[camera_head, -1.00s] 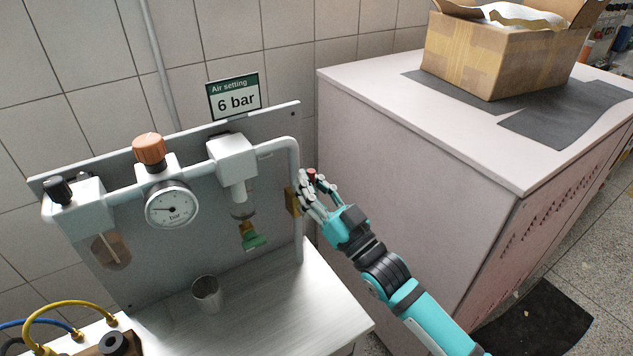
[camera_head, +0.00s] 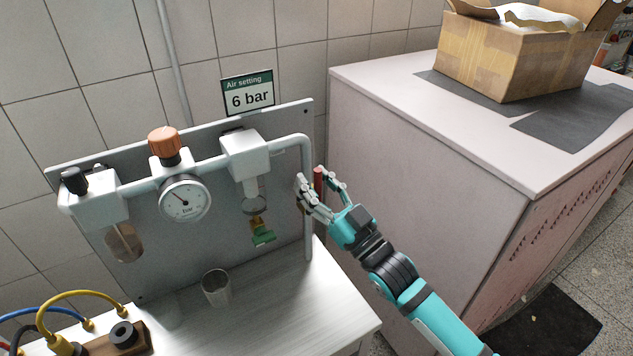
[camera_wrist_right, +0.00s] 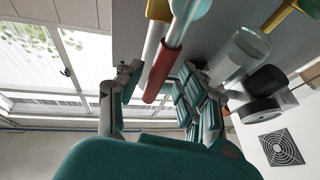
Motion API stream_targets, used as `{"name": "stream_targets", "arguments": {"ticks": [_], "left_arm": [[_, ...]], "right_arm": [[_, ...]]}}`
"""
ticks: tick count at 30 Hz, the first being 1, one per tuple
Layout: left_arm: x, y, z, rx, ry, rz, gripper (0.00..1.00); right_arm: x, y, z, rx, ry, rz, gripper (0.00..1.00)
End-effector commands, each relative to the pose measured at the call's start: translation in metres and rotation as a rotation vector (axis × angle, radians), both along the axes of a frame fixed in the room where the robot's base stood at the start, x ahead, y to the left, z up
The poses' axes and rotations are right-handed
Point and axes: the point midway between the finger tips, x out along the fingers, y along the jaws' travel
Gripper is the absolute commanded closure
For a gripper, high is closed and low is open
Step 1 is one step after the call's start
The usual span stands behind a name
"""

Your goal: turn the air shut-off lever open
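The air shut-off lever (camera_head: 319,180) has a red handle, which stands roughly upright by the pipe at the panel's right end. My right gripper (camera_head: 312,181) is at the lever, with its fingers spread on either side of the red handle. In the right wrist view the red handle (camera_wrist_right: 162,70) lies between the separated fingers (camera_wrist_right: 155,88), with gaps visible beside it. The valve body is mostly hidden behind the fingers. The pressure gauge (camera_head: 185,199) has its needle pointing to the upper left. My left gripper is out of view.
An orange knob (camera_head: 164,142) tops the regulator, and a sign (camera_head: 248,95) reads 6 bar. A metal cup (camera_head: 216,290) stands on the bench (camera_head: 300,315). A large pale cabinet (camera_head: 400,130) with a cardboard box (camera_head: 510,60) stands close to the right.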

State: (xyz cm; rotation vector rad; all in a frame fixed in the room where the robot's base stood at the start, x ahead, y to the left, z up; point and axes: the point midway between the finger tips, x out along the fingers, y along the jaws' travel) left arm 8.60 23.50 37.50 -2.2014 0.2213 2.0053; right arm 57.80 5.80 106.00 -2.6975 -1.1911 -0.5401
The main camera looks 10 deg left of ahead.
Motion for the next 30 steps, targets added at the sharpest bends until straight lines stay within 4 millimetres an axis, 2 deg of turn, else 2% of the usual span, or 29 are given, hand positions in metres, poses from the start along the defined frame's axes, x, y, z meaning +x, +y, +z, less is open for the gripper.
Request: {"name": "stream_targets", "arguments": {"ticks": [7, 11, 24, 30], "left_arm": [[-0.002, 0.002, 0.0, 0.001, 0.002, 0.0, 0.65], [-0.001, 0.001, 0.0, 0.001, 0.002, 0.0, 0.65], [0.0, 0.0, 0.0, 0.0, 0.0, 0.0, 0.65], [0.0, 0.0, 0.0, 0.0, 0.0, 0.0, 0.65]], "right_arm": [[0.001, -0.002, 0.0, -0.001, -0.002, -0.003, 0.62], [-0.005, -0.01, -0.005, -0.003, 0.0, -0.005, 0.62], [-0.061, -0.069, -0.038, -0.003, 0.001, -0.003, 0.62], [-0.073, -0.081, -0.045, -0.002, 0.0, -0.002, 0.62]]}}
